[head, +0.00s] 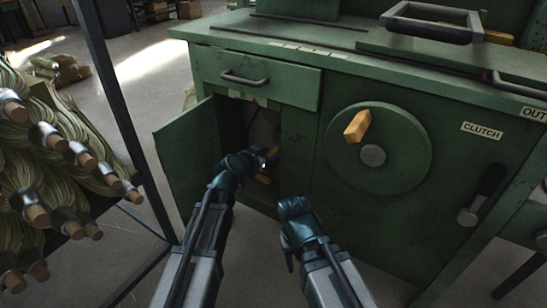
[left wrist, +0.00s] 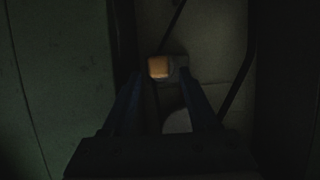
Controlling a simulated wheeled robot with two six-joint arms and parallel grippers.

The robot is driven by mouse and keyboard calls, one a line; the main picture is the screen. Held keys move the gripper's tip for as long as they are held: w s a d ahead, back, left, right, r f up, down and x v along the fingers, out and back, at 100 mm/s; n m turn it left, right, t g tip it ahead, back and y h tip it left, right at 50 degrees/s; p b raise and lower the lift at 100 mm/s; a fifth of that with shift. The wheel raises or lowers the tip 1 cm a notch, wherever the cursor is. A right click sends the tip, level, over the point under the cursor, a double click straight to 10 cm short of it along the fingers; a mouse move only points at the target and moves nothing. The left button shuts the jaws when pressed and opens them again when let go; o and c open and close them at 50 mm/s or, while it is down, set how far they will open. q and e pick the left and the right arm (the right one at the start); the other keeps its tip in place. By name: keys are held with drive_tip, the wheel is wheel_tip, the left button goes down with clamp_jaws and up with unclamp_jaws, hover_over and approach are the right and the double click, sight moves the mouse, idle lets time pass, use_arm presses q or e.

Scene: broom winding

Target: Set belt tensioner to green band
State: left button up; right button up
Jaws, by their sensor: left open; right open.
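My left gripper (head: 264,163) reaches into the open cabinet of the green machine (head: 300,150). In the left wrist view its two fingers are apart, open, with nothing held. An orange-yellow block-like piece (left wrist: 158,67) lies ahead between the fingertips, against a grey part (left wrist: 181,62); I cannot tell whether the fingers touch it. Thin dark strips, possibly the belt, run diagonally above it and at right. A pale rounded part (left wrist: 178,121) shows below. The interior is dark, and no green band can be made out. My right gripper (head: 295,207) is open and empty before the cabinet front.
The cabinet door (head: 187,150) stands open on the left, with a drawer (head: 254,80) above. A round disc with a wooden handle (head: 357,126) and a clutch lever (head: 482,195) are at right. A rack of broom bundles (head: 62,150) stands at far left.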

sight(278, 150)
use_arm(q)
drive_tip(key=shift+b+x, duration=0.3)
drive_tip(key=shift+x, duration=0.95)
clamp_jaws()
drive_tip(key=shift+a, duration=0.1)
idle(0.5)
